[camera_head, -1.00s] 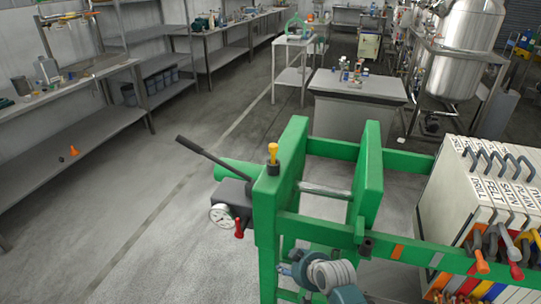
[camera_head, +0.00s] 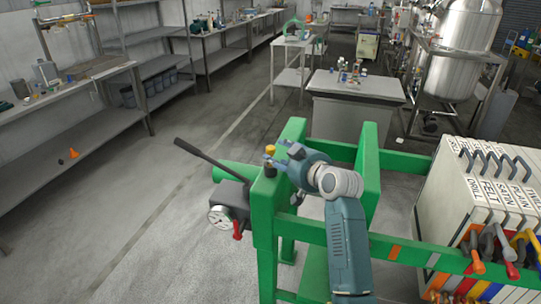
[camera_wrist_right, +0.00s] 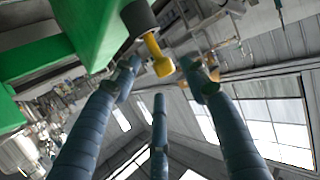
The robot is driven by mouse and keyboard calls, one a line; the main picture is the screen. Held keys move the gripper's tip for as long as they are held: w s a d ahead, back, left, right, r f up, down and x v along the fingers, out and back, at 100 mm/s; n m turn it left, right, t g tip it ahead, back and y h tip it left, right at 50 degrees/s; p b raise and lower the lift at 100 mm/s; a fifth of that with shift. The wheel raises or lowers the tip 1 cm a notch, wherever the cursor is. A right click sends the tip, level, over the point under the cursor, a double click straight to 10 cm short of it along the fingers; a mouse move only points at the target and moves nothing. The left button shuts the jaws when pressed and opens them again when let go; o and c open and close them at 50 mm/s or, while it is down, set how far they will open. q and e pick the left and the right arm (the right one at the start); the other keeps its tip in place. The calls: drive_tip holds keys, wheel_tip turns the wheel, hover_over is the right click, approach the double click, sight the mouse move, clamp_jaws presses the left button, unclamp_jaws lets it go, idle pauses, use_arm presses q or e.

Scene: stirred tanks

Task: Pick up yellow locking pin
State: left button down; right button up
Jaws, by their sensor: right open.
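The yellow locking pin (camera_head: 271,149) stands upright in a dark socket on top of the green frame's (camera_head: 263,215) near left post. In the right wrist view the yellow pin (camera_wrist_right: 157,55) sticks out of its dark collar, between the tips of my fingers. My right gripper (camera_head: 272,160) reaches in from the right, over the post, with its fingers at the pin. It is open; in the right wrist view its blue fingers (camera_wrist_right: 160,80) are spread around the pin's end, with gaps visible. In the head view the fingers partly hide the pin's lower part. My left gripper is out of view.
A black lever (camera_head: 205,158) and a pressure gauge (camera_head: 220,216) with a red handle sit left of the post. The floor on the left is open.

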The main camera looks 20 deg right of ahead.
sight(273, 151)
drive_tip(key=shift+w+a+p, duration=0.25)
drive_tip(key=shift+w+p, duration=0.1)
drive_tip(key=shift+w, duration=0.3)
drive_tip(key=p+x, duration=0.1)
drive_tip(key=x, duration=0.2)
drive_tip(key=shift+w+a, duration=0.15)
drive_tip(key=shift+w+a+f, duration=0.1)
drive_tip(key=shift+w+f, duration=0.1)
drive_tip(key=shift+w, duration=0.25)
drive_tip(key=shift+s, duration=0.1)
drive_tip(key=shift+c, duration=1.3)
clamp_jaws()
